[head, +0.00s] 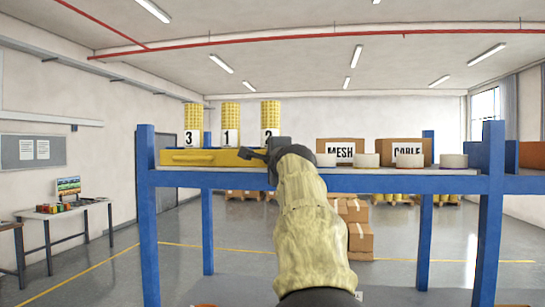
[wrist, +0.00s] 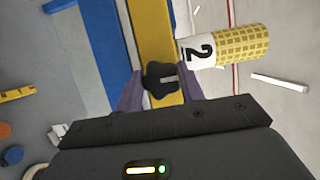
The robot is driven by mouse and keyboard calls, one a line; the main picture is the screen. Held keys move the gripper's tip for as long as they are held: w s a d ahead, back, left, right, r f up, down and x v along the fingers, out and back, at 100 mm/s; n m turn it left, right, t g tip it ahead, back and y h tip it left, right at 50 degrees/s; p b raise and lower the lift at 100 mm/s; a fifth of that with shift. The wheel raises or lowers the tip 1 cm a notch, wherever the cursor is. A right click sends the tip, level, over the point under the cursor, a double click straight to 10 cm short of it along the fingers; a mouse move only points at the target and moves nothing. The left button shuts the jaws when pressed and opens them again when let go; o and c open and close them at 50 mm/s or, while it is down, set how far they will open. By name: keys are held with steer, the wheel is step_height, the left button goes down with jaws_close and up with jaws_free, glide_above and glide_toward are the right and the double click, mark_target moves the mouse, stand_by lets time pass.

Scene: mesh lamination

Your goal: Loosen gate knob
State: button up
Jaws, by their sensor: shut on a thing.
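The gate is a yellow bar (head: 205,157) along the top of the blue shelf rack in the head view; it also shows running up the wrist view (wrist: 155,30). The gate knob (wrist: 161,78) is black and lobed, with a pale slot across it, and sits on the yellow bar. My gripper (wrist: 160,88) has a purple finger on each side of the knob and is shut on it. In the head view my gripper (head: 262,155) is at the bar's right end, where my arm hides the knob.
Yellow mesh rolls numbered 3 (head: 193,120), 1 (head: 231,120) and 2 (head: 270,120) stand behind the gate. Roll 2 is close to my gripper in the wrist view (wrist: 230,47). MESH (head: 340,143) and CABLE (head: 406,144) boxes and several tape rolls (head: 410,160) occupy the shelf's right.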

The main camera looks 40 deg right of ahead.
stand_by(0.4)
steer(key=o, duration=1)
steer(key=shift+s, duration=0.1)
steer(key=b+v, duration=0.6)
steer(key=v, duration=1.1)
steer(key=shift+b, duration=0.3)
